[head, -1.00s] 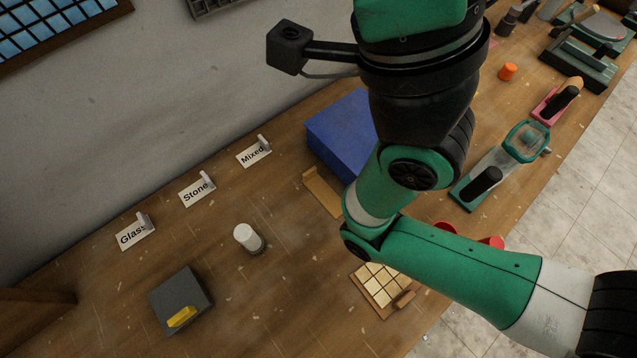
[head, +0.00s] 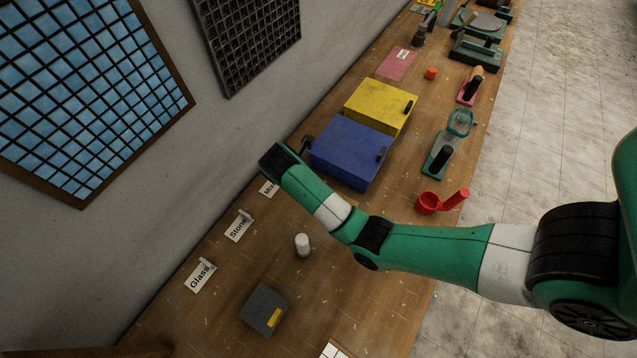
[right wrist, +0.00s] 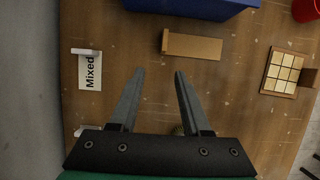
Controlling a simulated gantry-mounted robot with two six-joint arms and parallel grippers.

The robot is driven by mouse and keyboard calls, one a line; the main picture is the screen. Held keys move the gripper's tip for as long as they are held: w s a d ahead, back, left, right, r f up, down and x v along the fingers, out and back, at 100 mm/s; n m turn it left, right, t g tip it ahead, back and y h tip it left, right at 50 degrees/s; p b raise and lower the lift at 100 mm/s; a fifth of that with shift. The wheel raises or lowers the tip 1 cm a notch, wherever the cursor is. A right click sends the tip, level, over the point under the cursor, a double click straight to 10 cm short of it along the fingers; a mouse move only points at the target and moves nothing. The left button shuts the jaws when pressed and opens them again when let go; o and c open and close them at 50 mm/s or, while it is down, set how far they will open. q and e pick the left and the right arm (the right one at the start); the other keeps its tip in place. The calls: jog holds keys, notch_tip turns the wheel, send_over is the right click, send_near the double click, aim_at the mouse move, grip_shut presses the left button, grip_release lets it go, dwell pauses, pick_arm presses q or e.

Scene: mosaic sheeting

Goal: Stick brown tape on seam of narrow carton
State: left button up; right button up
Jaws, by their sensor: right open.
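A flat tan-brown strip (right wrist: 192,46) with a raised tab at its left end lies on the table in the right wrist view; I cannot tell for sure that it is the brown tape. It lies just in front of a blue box (head: 342,158), and my arm hides it in the head view. A yellow box (head: 378,106) stands beside the blue one. I cannot tell which box is the narrow carton, and no seam is clear. My right gripper (right wrist: 155,75) is open and empty above the table, short of the strip. My left gripper is not in view.
Cards stand along the wall: Glass (head: 199,277), Stone (head: 238,228) and Mixed (right wrist: 90,72). A tiled board (right wrist: 267,93) and red cups (head: 428,203) lie toward the front edge.

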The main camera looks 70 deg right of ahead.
jog(key=d+f+b, duration=0.1)
jog(key=b, duration=0.1)
jog(key=d+f+b, duration=0.1)
jog(key=f+b, duration=0.1)
jog(key=s+d+f+b, duration=0.1)
jog(key=d+f+b, duration=0.1)
jog(key=b, duration=0.1)
jog(key=shift+s+f, duration=0.1)
jog(key=shift+f, duration=0.15)
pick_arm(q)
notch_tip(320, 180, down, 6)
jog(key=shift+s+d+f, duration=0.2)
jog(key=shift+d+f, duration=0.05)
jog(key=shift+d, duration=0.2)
pick_arm(e)
jog(key=shift+d+r, duration=0.1)
jog(key=shift+d, duration=0.05)
jog(key=shift+d+f+b, duration=0.1)
jog(key=shift+f+b, duration=0.25)
jog(key=b+x, duration=0.2)
jog(key=x, duration=0.2)
jog(key=shift+s+d+f, duration=0.1)
jog(key=shift+s+d, duration=0.05)
jog(key=shift+d, duration=0.15)
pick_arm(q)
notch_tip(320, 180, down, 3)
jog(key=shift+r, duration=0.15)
pick_arm(e)
grip_shut()
